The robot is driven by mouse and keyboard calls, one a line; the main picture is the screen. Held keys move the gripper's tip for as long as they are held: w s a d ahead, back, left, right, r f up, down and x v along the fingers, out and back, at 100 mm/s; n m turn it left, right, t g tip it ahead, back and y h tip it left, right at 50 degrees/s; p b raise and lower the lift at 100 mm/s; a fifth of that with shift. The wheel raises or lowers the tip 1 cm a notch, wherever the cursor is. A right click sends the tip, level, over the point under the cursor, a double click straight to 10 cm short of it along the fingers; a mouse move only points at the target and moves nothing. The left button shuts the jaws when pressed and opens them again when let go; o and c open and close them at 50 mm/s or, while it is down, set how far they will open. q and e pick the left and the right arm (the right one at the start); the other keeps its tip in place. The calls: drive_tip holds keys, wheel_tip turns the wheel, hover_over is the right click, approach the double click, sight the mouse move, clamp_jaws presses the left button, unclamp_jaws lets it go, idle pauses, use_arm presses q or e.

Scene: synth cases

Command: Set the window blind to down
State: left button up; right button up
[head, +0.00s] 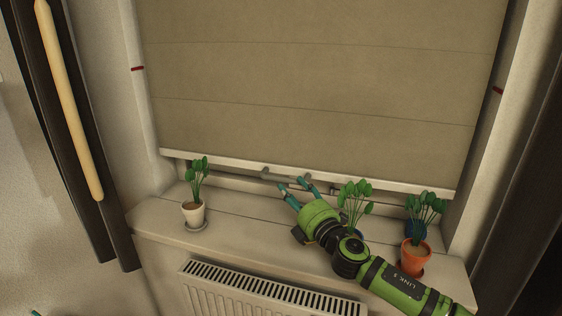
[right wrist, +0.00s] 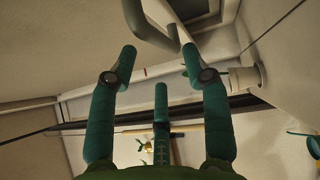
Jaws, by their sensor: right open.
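The window blind (head: 310,85) is a beige fabric sheet hanging over most of the window, with a pale bottom rail (head: 400,186) a little above the sill. A grey loop handle (head: 284,177) is on the rail near its middle. My right gripper (head: 294,184) is open and empty, its teal fingertips close to the handle from below. In the right wrist view the handle (right wrist: 150,27) lies just beyond the spread fingertips of that gripper (right wrist: 159,56); I cannot tell whether they touch. A small teal tip at the head view's bottom left may be my left gripper (head: 38,313).
A radiator (head: 260,297) is below. Red marks (head: 137,69) show on both side walls.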

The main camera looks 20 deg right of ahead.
sight(283, 180)
drive_tip(key=shift+x, duration=3.4)
clamp_jaws()
